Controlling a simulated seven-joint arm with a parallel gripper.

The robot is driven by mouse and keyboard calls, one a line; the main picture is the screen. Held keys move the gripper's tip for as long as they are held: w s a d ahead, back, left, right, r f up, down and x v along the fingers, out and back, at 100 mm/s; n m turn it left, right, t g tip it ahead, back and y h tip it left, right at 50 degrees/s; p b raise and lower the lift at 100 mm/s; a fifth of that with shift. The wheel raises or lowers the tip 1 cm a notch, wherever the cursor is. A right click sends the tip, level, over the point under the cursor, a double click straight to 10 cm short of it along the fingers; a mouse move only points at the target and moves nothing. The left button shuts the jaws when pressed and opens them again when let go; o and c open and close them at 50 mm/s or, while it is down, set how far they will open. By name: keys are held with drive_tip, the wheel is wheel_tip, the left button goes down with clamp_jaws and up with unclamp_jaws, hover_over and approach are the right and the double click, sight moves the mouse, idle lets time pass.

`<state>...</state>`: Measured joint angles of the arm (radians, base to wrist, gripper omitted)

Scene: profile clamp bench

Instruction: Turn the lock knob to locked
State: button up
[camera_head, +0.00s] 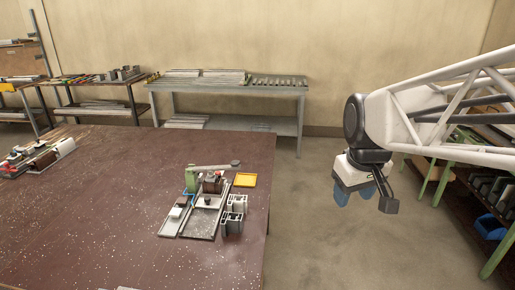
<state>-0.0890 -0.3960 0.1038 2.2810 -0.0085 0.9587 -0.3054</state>
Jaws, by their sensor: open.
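A clamp fixture (203,223) stands near the right edge of the brown bench. It has a green upright (190,179) and a long grey lever (212,167) reaching right to a dark round end (235,163). A reddish-brown block sits under the lever. The lock knob is too small to single out, and its setting cannot be read. My gripper (355,195) hangs in the air right of the bench, well apart from the fixture.
Grey metal profiles (235,205) stand on the fixture's right side, with a yellow tray (245,180) behind. More fixture parts (38,157) lie at the bench's far left. The bench (90,220) is mostly clear between. A grey worktable (228,87) stands behind; shelving (490,190) is at right.

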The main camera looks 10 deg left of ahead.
drive_tip(key=w+a+f+n, duration=0.1)
drive_tip(key=w+a+n, duration=0.2)
drive_tip(key=w+a, duration=0.45)
drive_tip(key=w+a+f+n, duration=0.1)
drive_tip(key=w+a+n, duration=0.25)
drive_tip(key=w, duration=0.75)
drive_tip(key=w+a+n, duration=0.3)
drive_tip(key=w+a, duration=0.3)
drive_tip(key=w, duration=0.3)
drive_tip(key=w+a+f+n, duration=0.3)
drive_tip(key=w+a+f, duration=0.3)
drive_tip(key=a, duration=0.2)
drive_tip(key=w+a+f+n+g, duration=0.1)
drive_tip(key=w+a+f+n, duration=0.2)
drive_tip(key=w+a+f, duration=0.3)
drive_tip(key=w+a+f+n, duration=0.3)
drive_tip(key=w+a+f, duration=0.3)
drive_tip(key=a, duration=0.5)
drive_tip(key=shift+w+f+g, duration=0.15)
drive_tip(key=shift+w+g, duration=0.25)
drive_tip(key=shift+w, duration=0.25)
drive_tip(key=shift+a+f, duration=0.15)
drive_tip(key=shift+a, duration=0.15)
drive_tip(key=shift+f, duration=0.15)
drive_tip(key=shift+w+f, duration=0.2)
drive_tip(key=shift+f, duration=3.55)
drive_tip(key=shift+c, duration=0.3)
